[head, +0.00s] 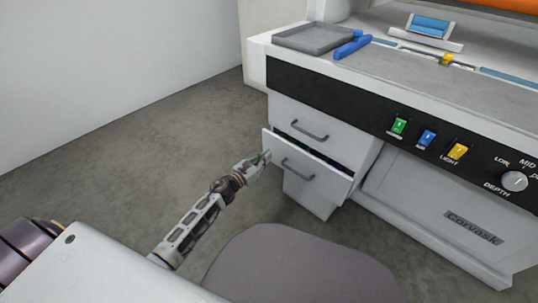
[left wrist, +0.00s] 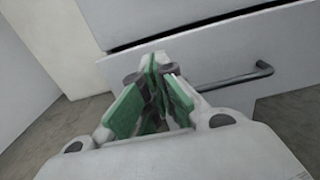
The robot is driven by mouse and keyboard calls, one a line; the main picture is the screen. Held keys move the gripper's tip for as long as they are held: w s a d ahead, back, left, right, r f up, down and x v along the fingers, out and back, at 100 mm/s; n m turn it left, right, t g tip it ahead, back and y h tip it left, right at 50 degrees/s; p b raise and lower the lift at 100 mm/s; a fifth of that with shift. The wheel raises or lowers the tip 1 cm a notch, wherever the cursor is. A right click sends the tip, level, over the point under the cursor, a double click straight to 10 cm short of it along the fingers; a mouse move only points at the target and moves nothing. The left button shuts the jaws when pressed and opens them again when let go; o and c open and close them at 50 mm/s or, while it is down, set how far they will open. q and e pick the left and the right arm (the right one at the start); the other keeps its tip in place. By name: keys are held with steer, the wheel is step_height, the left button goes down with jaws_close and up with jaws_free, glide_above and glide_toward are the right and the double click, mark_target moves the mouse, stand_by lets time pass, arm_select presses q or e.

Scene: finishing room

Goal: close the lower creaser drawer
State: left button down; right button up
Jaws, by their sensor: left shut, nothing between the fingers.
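The lower creaser drawer (head: 321,182) stands partly pulled out from the white cabinet, with a dark gap above its front panel and a grey bar handle (head: 298,169). The drawer front also shows in the left wrist view (left wrist: 205,62), with its handle (left wrist: 236,80) at right. My left gripper (head: 264,157), with green finger pads, is shut and empty at the left part of the drawer front, left of the handle. In the left wrist view its fingertips (left wrist: 158,62) overlap the panel; I cannot tell whether they touch it. My right gripper is out of view.
The upper drawer (head: 290,112) looks flush. Above it run the black control panel (head: 330,98) and the worktop with a grey tray (head: 313,38). A rounded grey-purple surface, perhaps a seat (head: 300,268), stands in front. The floor left of the cabinet is clear.

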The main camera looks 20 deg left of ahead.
arm_select(q)
steer(key=p+v, duration=0.1)
steer(key=v, duration=0.5)
stand_by(0.3)
stand_by(0.4)
steer(key=shift+s+f, duration=0.1)
steer(key=shift+s, duration=0.05)
